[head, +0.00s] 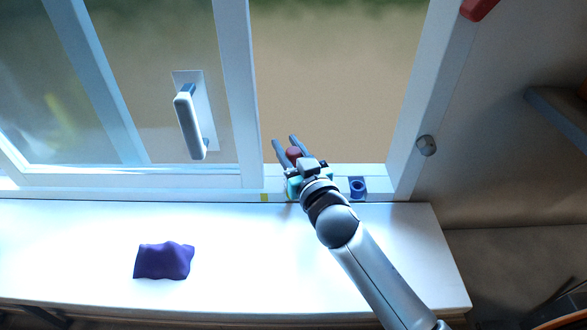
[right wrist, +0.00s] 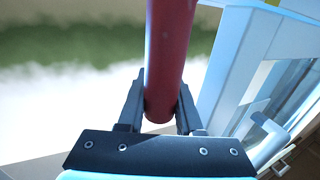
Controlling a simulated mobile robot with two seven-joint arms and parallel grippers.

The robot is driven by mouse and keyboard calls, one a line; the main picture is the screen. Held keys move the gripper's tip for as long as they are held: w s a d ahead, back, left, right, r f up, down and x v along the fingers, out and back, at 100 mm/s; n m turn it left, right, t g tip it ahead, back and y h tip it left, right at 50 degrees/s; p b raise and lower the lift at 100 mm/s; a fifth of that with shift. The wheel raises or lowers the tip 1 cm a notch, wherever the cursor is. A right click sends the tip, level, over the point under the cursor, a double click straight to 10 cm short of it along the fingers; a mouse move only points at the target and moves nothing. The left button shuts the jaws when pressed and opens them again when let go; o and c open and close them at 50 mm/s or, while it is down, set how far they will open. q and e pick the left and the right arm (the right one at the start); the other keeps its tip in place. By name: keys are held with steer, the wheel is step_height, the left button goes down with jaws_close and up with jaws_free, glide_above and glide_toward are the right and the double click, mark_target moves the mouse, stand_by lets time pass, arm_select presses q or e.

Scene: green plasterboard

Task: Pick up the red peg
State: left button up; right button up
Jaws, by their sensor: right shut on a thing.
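The red peg (right wrist: 167,65) is a dark red cylinder. It fills the middle of the right wrist view and runs out past its top edge. My right gripper (right wrist: 160,100) has one finger on each side of the peg and is shut on it. In the head view the right gripper (head: 284,142) is at the window opening above the sill, with the peg (head: 293,154) between its fingers. Part of the peg is hidden there by the gripper. My left gripper is not in view.
A blue block with a round hole (head: 358,187) sits on the window ledge right of my gripper. A purple cloth (head: 164,261) lies on the white sill (head: 80,230). A window handle (head: 188,122) stands out at the left. The right window frame (head: 420,100) is close by.

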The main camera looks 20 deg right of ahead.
jaws_close()
steer(key=shift+r, duration=0.1)
steer(key=shift+r, duration=0.6)
step_height(320, 180, up, 19)
steer(key=p, duration=0.5)
steer(key=shift+f, duration=0.15)
steer(key=shift+p, duration=0.4)
